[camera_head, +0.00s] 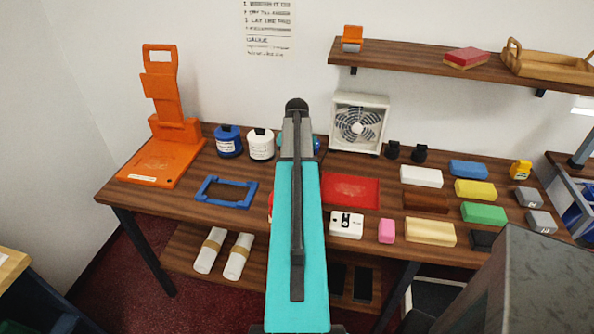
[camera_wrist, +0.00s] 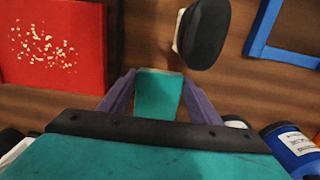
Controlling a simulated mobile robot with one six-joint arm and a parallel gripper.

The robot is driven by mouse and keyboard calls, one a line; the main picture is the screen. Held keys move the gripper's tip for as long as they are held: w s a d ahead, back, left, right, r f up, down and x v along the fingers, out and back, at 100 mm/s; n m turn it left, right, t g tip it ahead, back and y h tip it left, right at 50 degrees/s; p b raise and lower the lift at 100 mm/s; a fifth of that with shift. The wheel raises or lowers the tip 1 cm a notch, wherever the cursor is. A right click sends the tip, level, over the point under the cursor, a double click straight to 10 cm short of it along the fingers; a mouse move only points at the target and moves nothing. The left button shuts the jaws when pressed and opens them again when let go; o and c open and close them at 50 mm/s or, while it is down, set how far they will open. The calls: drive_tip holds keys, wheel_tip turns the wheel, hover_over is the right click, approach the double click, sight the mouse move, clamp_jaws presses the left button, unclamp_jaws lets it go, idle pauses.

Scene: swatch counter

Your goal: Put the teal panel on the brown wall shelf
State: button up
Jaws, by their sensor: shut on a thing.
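The teal panel (camera_wrist: 158,95) is held between the two purple fingers of my gripper (camera_wrist: 158,103) in the wrist view, above the brown counter. Only a short part of it shows there. The broad teal surface at the bottom of that view is part of my own arm. In the head view my teal arm hides the gripper and the panel. The brown wall shelf (camera_head: 408,57) is on the wall at the upper right, above and to the right of my arm.
The shelf bears an orange item (camera_head: 352,36), a red block (camera_head: 466,56) and a wooden tray (camera_head: 545,67); bare shelf lies between the first two. Below are a fan (camera_head: 359,122), a red tray (camera_head: 352,190), a blue frame (camera_head: 226,204), jars (camera_head: 229,142) and several coloured blocks.

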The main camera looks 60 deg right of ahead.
drive_tip(key=shift+f, duration=0.1)
drive_tip(key=o, duration=1.1)
drive_tip(key=shift+r, duration=0.25)
drive_tip(key=shift+r+b, duration=1.2)
drive_tip(key=shift+r, duration=4.7)
